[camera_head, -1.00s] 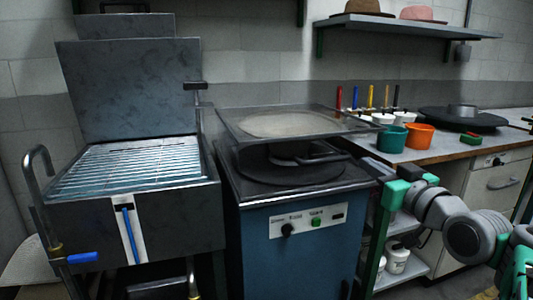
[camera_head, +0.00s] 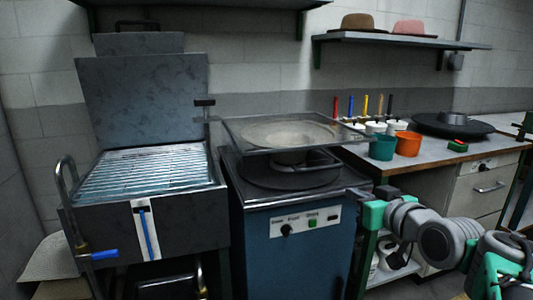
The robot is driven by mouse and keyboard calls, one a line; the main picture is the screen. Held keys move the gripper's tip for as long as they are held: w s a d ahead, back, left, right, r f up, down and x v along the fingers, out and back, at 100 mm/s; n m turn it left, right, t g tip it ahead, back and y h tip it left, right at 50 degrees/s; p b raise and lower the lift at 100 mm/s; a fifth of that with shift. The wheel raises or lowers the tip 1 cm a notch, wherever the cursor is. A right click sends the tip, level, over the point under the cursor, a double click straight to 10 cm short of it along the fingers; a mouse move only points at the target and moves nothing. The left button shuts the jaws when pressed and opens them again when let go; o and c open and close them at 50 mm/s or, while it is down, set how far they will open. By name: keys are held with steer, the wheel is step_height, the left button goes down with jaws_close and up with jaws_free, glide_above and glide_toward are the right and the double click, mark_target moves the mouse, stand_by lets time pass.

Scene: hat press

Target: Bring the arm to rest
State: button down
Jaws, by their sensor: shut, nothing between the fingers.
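My arm reaches in from the lower right with grey joints and teal parts. My gripper (camera_head: 385,192), dark with teal beside it, is at the front right corner of the blue hat press (camera_head: 300,255). It is shut and holds nothing that I can see; its fingertips are small and hard to make out. I cannot tell whether it touches the press or the frame beside it.
A steamer-like unit (camera_head: 185,238) with an open lid and a blue-handled lever stands at left. The bench (camera_head: 460,149) at right carries a teal cup (camera_head: 382,147), an orange cup (camera_head: 408,144) and a black brimmed form (camera_head: 455,125). Hats lie on the wall shelf (camera_head: 410,41).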

steer(key=s+a+m+g+h+p, duration=0.1)
steer(key=s+a+g+h+p, duration=0.1)
steer(key=s+g+p, duration=0.4)
steer(key=s+a+m+g+h+p, duration=0.2)
steer(key=s+g+p, duration=0.3)
steer(key=s+p, duration=0.9)
steer(key=a+p, duration=0.1)
steer(key=p, duration=0.4)
steer(key=shift+s+a+g, duration=0.15)
steer(key=shift+g, duration=0.25)
steer(key=c, duration=2.1)
jaws_free()
steer(key=shift+c, duration=0.2)
